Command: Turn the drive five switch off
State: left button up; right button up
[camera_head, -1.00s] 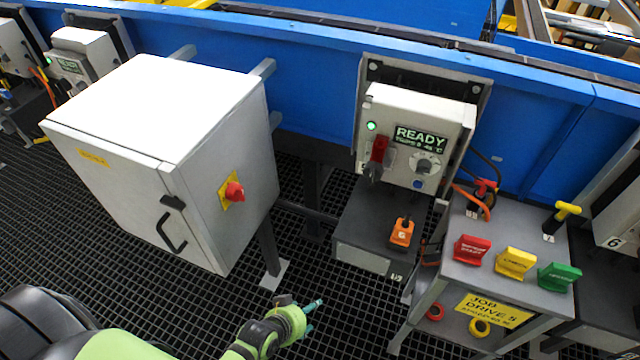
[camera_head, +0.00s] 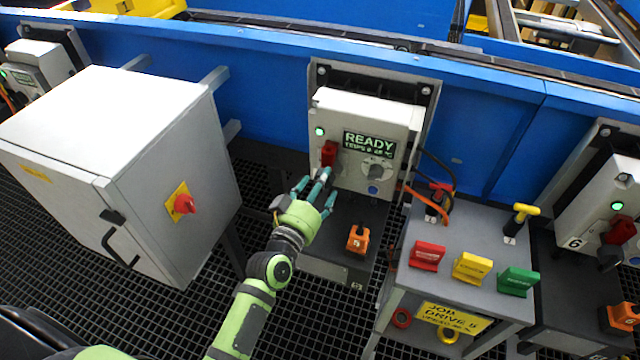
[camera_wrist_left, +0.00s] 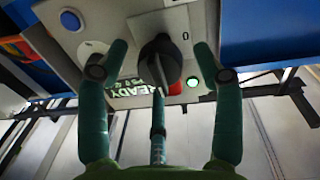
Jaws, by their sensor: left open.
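The drive box (camera_head: 407,115) is on the blue conveyor side, with a lit READY display (camera_head: 369,144) and a green lamp. Its switch (camera_head: 329,153) has a red part at the box's lower left; its black handle is largely behind my fingers. In the left wrist view the black knob (camera_wrist_left: 160,58) points along the picture's vertical, with a "0" mark to its right. My left gripper (camera_head: 315,188) is open in front of the switch. Its fingers stand on both sides of the knob, with a third below; contact cannot be told. My right gripper is not in view.
A large grey cabinet (camera_head: 110,120) with a red knob stands to the left. A grey stand (camera_head: 465,250) with red, yellow and green tags and a "JOB DRIVE 5" sign stands at right. An orange block (camera_head: 358,238) sits below the box. Another box is at far right.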

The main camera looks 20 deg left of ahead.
pick_arm(q)
jog(key=shift+w, duration=0.2)
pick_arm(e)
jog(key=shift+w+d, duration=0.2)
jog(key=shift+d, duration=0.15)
pick_arm(q)
jog(key=c, duration=1.1)
jog(key=shift+c, duration=0.2)
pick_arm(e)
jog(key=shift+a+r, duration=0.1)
pick_arm(q)
jog(key=n, duration=0.4)
jog(key=shift+s+d+f+p, duration=0.1)
jog(key=shift+d+p, duration=0.05)
jog(key=shift+p, duration=0.15)
jog(key=n, duration=0.4)
jog(key=shift+f+n, duration=0.1)
jog(key=shift+n, duration=0.3)
jog(key=n, duration=0.4)
jog(key=shift+d+n+t+y, duration=0.15)
jog(key=shift+n+t+y, duration=0.15)
jog(key=shift+n, duration=0.1)
jog(key=n, duration=0.5)
jog(key=shift+d+y, duration=0.1)
jog(key=shift+y, duration=0.2)
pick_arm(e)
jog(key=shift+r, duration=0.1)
